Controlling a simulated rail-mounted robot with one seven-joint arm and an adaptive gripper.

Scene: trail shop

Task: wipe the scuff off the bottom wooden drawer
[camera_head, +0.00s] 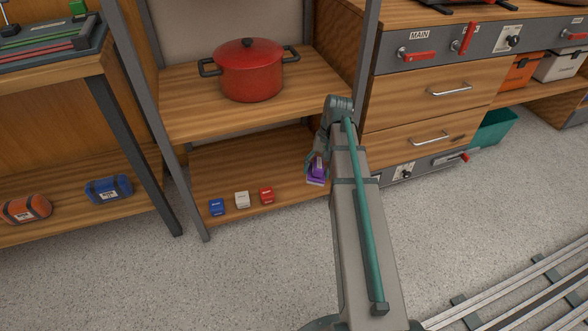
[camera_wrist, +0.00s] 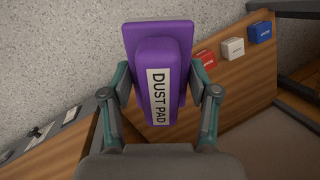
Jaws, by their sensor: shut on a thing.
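The bottom wooden drawer (camera_head: 400,143) is shut, below another wooden drawer (camera_head: 398,103), and has a metal handle (camera_head: 430,138). A small dark mark, perhaps the scuff (camera_head: 459,138), shows right of that handle. My gripper (camera_head: 318,166) is shut on a purple dust pad (camera_head: 316,180), left of the drawers and in front of the lower shelf. In the wrist view both fingers of my gripper (camera_wrist: 160,85) press on the sides of the pad (camera_wrist: 148,32), whose label reads DUST PAD. The pad is apart from the drawer in the head view.
Blue (camera_head: 217,207), white (camera_head: 242,199) and red (camera_head: 266,196) small boxes stand on the lower shelf (camera_head: 225,172). A red pot (camera_head: 248,72) stands above. The floor (camera_head: 270,270) in front is clear.

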